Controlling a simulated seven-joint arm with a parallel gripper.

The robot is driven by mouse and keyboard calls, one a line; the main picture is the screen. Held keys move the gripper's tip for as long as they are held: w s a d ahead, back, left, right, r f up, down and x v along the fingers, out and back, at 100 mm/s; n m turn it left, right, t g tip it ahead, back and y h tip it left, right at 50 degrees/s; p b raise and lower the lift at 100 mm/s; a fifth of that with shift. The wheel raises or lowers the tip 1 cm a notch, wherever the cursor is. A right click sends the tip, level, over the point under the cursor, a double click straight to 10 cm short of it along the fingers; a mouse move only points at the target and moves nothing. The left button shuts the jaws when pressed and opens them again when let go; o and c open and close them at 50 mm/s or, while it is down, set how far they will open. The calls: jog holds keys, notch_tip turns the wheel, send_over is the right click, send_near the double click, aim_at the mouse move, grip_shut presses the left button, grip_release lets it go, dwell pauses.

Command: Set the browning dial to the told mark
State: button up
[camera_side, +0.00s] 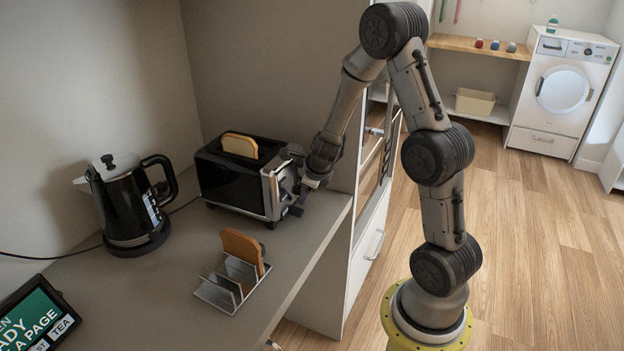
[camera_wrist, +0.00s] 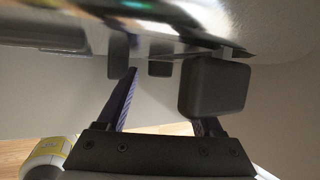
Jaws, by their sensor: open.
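The black toaster (camera_side: 228,178) stands on the counter at the back, with a bread slice (camera_side: 240,145) showing in its top. My gripper (camera_side: 297,197) is at the toaster's metal right end, low down, and covers much of that face. In the wrist view, my gripper (camera_wrist: 165,100) is open, its two purplish fingers apart. The toaster's shiny metal face (camera_wrist: 190,25) fills the top of that view. A dark rounded block (camera_wrist: 214,88) sticks out in front of the right finger and hides its tip. I cannot make out the browning dial or its marks.
A metal toast rack (camera_side: 232,284) holding one slice (camera_side: 243,248) stands in front of the toaster. A black kettle (camera_side: 130,208) and a tilted screen (camera_side: 38,320) are to the left. The counter's edge (camera_side: 318,254) is close on the right.

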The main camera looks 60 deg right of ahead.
jog(key=v, duration=1.3)
jog(key=shift+r, duration=0.2)
dwell(0.4)
jog(key=shift+a, duration=0.1)
